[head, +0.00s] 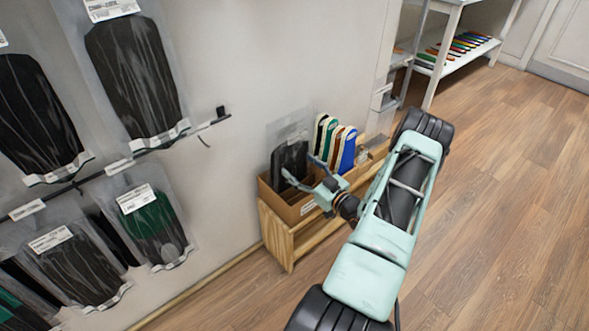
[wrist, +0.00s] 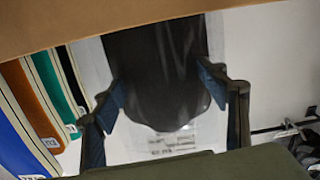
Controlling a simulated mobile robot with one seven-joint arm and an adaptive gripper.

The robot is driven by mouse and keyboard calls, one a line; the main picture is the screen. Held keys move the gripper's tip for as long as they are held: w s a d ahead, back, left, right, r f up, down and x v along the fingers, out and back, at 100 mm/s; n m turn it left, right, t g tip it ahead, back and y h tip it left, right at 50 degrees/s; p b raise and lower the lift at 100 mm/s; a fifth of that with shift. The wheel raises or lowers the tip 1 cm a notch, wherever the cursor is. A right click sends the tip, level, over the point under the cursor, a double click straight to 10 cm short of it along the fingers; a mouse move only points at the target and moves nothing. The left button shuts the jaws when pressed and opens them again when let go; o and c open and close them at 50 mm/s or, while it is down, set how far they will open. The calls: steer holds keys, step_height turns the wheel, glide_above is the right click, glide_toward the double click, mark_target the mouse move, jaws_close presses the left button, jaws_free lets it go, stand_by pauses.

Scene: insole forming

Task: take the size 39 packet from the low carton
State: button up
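A clear packet with a black insole shape inside (head: 290,158) stands upright in the low cardboard carton (head: 296,212). My gripper (head: 304,171) is in front of it, with its fingers spread. In the wrist view the packet (wrist: 158,75) fills the middle, and the fingertips of my gripper (wrist: 162,88) show left and right of the black shape. The fingers are open and do not visibly pinch it. The packet's white label (wrist: 172,146) is too blurred to read a size. The packet's lower part is hidden inside the carton.
Coloured insoles (head: 336,142) stand right of the packet, close to my gripper; they also show in the wrist view (wrist: 35,100). The carton rests on a low wooden bench (head: 279,240) against the wall. Packets (head: 152,220) hang on wall rails at left. Floor at right is clear.

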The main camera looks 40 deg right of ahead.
steer(key=c, duration=0.8)
steer(key=shift+o, duration=0.2)
